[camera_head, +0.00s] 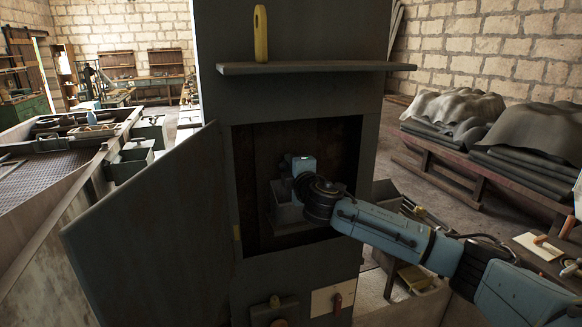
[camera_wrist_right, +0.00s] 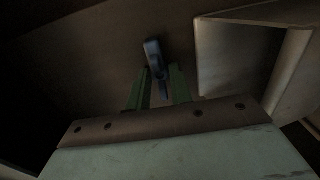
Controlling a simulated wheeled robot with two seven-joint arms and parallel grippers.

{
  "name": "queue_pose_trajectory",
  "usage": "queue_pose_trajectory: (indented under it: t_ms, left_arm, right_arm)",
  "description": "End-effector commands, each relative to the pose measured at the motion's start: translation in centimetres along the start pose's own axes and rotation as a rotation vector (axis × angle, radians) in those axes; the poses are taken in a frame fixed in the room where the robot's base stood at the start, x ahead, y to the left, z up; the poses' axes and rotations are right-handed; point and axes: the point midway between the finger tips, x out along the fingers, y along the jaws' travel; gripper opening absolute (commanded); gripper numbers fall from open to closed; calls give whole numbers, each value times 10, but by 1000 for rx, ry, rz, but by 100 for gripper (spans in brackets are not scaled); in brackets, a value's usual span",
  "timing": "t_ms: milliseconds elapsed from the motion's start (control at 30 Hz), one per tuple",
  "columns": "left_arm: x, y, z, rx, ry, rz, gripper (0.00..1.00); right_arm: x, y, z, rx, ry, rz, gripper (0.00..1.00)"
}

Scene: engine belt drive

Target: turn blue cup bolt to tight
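A small blue piece (camera_wrist_right: 153,55), which looks like the blue cup bolt, stands against the dark wall in the right wrist view. Its narrow lower end lies between the two green fingers of my right gripper (camera_wrist_right: 160,74). The fingers are apart, with a gap beside the blue piece; I cannot make out firm contact. In the head view my right arm reaches into the dark recess (camera_head: 262,163) of the grey cabinet. The fingertips and the blue piece are hidden there behind my wrist. My left gripper is not in view.
The cabinet door (camera_head: 160,240) stands open to the left. A shelf (camera_head: 315,68) above the recess bears a yellow handle (camera_head: 260,33). A pale open box (camera_head: 285,212) sits in the recess beneath my wrist.

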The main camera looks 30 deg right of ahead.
Motion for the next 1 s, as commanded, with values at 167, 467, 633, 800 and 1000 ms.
queue_pose_trajectory:
  t_ms: [167,467,633,800,1000]
  left_arm:
    - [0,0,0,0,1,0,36]
    - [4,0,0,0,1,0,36]
    - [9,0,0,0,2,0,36]
    - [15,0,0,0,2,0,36]
    - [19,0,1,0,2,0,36]
  right_arm:
    - [0,0,0,0,0,-1,0]
    - [0,-1,0,60,-1,0,0]
    - [0,-2,0,165,0,-1,0]
    - [0,-3,0,313,0,-1,0]
    - [0,-2,0,505,-1,-2,0]
